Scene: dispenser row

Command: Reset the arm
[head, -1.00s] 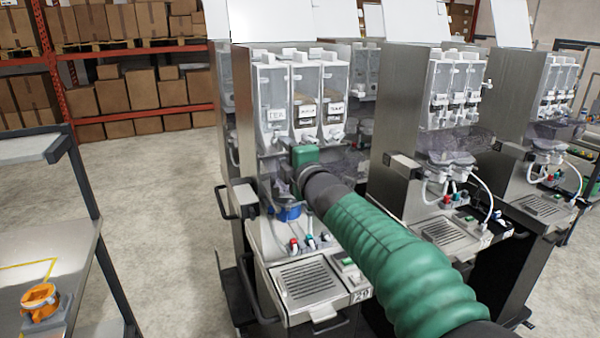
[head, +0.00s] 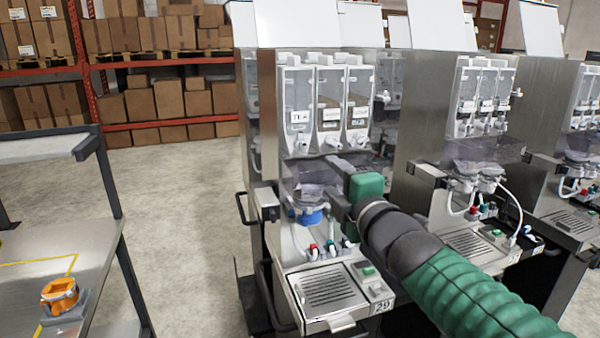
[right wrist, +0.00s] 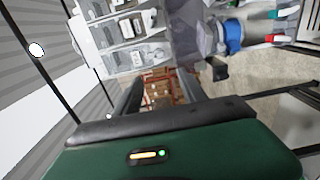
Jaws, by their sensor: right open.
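My right arm comes in from the lower right of the head view, with a green sleeve and dark wrist. My right gripper (head: 338,186) is in front of the nearest dispenser (head: 290,215), to the right of its blue-collared bowl (head: 310,214). In the right wrist view its two dark fingers (right wrist: 163,92) stand apart with nothing between them; the shelves show through the gap. The blue collar (right wrist: 233,36) appears to the upper right there, apart from the fingers. My left gripper is not in view.
More dispensers (head: 485,150) stand in a row to the right. A metal cart (head: 100,240) at the left holds an orange part (head: 60,296). Racks with cardboard boxes (head: 165,98) stand at the back. Bare floor (head: 180,200) lies between cart and dispenser.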

